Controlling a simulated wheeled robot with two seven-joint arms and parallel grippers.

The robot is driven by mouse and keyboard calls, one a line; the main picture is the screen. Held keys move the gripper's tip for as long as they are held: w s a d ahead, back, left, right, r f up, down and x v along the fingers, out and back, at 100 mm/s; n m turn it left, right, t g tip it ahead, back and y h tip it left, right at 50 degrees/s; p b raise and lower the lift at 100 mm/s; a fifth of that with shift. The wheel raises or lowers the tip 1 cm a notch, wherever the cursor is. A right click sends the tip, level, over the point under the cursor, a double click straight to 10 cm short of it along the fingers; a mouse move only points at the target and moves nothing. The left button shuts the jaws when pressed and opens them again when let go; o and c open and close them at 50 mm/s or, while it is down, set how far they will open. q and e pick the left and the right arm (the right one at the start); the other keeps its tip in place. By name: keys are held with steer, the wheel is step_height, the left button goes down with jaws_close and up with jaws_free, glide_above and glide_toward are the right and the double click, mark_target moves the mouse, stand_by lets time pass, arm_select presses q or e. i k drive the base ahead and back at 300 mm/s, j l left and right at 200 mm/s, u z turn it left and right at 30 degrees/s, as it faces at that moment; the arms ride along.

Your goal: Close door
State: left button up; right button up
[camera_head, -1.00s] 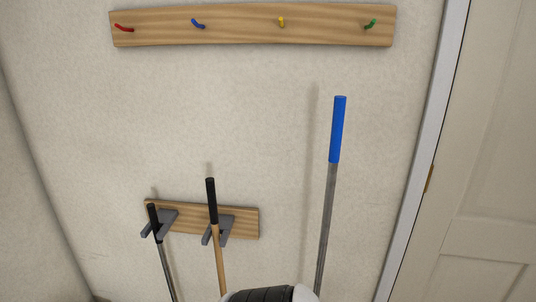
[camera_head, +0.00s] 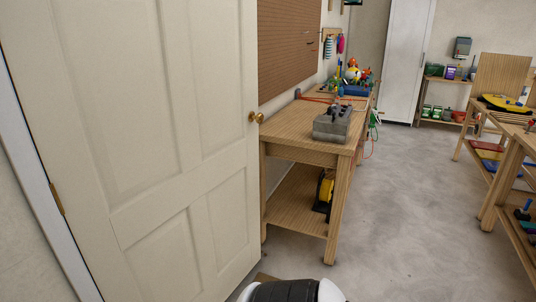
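The door (camera_head: 150,130) is a cream panelled door filling the left of the head view. It stands open, swung into the room, with a brass hinge (camera_head: 57,198) on its left edge beside the white frame (camera_head: 40,190). Its brass knob (camera_head: 257,118) is at the right edge, near the wooden workbench. Neither of my grippers is in view. Only a rounded black and white part of my own body shows at the bottom centre.
A wooden workbench (camera_head: 290,127) with a grey metal block (camera_head: 334,124) stands just past the door's free edge. More wooden benches (camera_head: 515,165) stand at the right. A white cabinet (camera_head: 407,60) is at the back. The grey concrete floor (camera_head: 410,210) between is clear.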

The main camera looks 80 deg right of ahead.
mark_target(142, 118)
steer(key=z, duration=1.95)
steer(key=l, duration=0.75)
steer(key=i+l, duration=0.3)
steer(key=i+l+u, duration=0.15)
steer(key=i+l, duration=0.15)
steer(key=l, duration=0.2)
steer(key=i+l, duration=0.3)
steer(key=i+l+u, duration=0.1)
steer(key=i+l, duration=0.2)
steer(key=l, duration=0.25)
